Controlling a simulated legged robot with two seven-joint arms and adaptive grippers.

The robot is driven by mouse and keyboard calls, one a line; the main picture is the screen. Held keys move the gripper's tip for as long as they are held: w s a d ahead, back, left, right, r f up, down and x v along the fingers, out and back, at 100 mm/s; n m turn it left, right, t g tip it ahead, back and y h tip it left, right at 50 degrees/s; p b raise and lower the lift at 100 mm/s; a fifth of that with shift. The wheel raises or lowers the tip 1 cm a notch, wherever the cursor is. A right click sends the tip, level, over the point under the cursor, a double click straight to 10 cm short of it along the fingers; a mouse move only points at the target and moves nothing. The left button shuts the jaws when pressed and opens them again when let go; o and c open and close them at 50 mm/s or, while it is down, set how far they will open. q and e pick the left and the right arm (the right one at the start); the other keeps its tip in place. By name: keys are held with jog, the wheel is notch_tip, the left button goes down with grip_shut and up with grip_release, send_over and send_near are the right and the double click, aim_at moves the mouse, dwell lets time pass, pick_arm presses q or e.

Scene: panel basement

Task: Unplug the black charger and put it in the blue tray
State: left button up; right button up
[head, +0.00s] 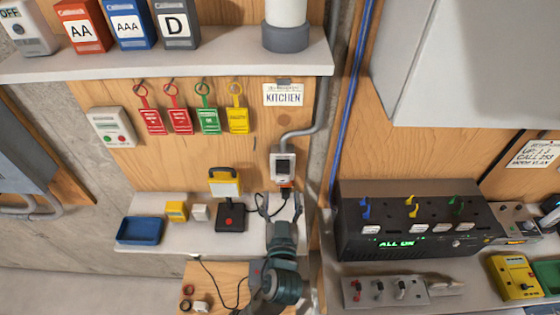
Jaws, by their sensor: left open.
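A white outlet box (283,168) with a dark face is on the wooden panel under the KITCHEN label. The dark part may be the plugged-in black charger, but it is too small to be sure. A dark cord (279,208) hangs below the box, between my fingers. My left gripper (280,200) is open just below the outlet box, fingers pointing up at it, and appears to hold nothing. The blue tray (141,230) is on the left end of the lower grey shelf and looks empty. My right gripper is not in view.
On the lower shelf (185,237) stand a yellow block (176,211), a white cube (200,212) and a black box with a red button (231,217), between tray and gripper. A black control unit (420,220) stands at right. Coloured tags (180,120) hang above the lower shelf.

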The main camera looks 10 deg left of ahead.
aim_at(284, 173)
pick_arm(q)
jog(key=w, duration=0.2)
jog(key=w+a, duration=0.1)
jog(key=w, duration=0.2)
jog(key=w+a, duration=0.1)
jog(key=w, duration=0.2)
jog(key=shift+f, duration=0.1)
jog(key=shift+w+d, duration=0.25)
jog(key=shift+w, duration=0.25)
jog(key=shift+d, duration=0.35)
jog(key=shift+a, duration=0.45)
jog(key=shift+d, duration=0.25)
jog(key=shift+d, duration=0.15)
